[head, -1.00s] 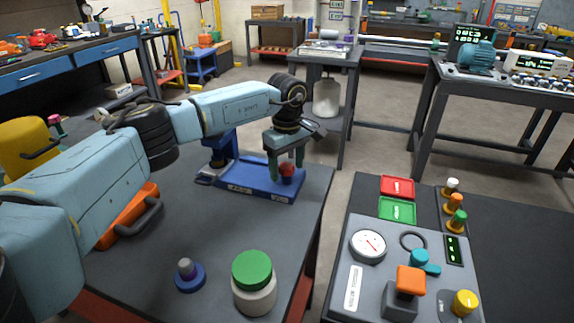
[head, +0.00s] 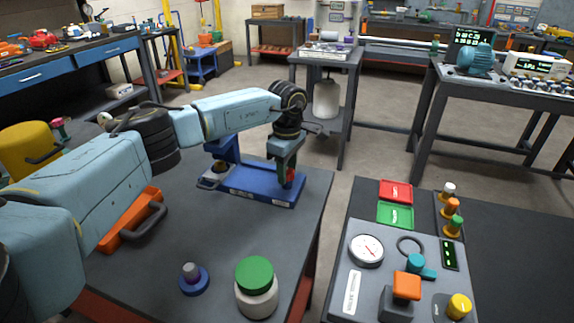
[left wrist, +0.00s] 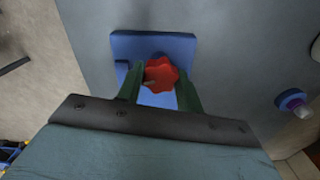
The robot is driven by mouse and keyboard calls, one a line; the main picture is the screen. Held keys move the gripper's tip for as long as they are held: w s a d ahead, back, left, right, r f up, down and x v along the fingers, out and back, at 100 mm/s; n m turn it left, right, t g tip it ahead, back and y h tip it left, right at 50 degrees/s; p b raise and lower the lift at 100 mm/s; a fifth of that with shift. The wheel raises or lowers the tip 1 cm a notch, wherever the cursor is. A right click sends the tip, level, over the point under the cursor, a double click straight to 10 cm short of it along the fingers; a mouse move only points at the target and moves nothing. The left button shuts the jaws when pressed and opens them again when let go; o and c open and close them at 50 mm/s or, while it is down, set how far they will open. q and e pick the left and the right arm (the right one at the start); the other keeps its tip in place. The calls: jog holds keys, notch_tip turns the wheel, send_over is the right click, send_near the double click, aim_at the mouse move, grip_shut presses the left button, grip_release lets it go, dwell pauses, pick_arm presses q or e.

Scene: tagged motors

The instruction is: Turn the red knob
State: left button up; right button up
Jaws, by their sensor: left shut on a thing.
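The red knob (left wrist: 160,74) is a lobed knob on a blue base (head: 262,187) on the near left table. In the left wrist view it sits between the green fingers of my left gripper (left wrist: 158,82), which is shut on it. In the head view my left gripper (head: 286,178) reaches down over the knob, and only a little red (head: 290,175) shows beside a finger. The knob's underside is hidden. My right gripper is not in view.
A jar with a green lid (head: 256,283) and a blue-based purple peg (head: 194,279) stand on the same table. An orange case (head: 130,222) lies under my left arm. A control panel (head: 345,262) with a gauge and coloured knobs stands to the right.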

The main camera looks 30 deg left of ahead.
pick_arm(q)
jog(key=n+p, duration=0.1)
jog(key=n, duration=0.2)
jog(key=n+p, duration=0.1)
jog(key=shift+r+n+p, duration=0.3)
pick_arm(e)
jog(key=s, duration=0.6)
pick_arm(q)
jog(key=n+p, duration=0.3)
jog(key=n, duration=0.2)
jog(key=shift+f+n, duration=0.15)
jog(key=shift+n, duration=0.55)
jog(key=o, duration=1)
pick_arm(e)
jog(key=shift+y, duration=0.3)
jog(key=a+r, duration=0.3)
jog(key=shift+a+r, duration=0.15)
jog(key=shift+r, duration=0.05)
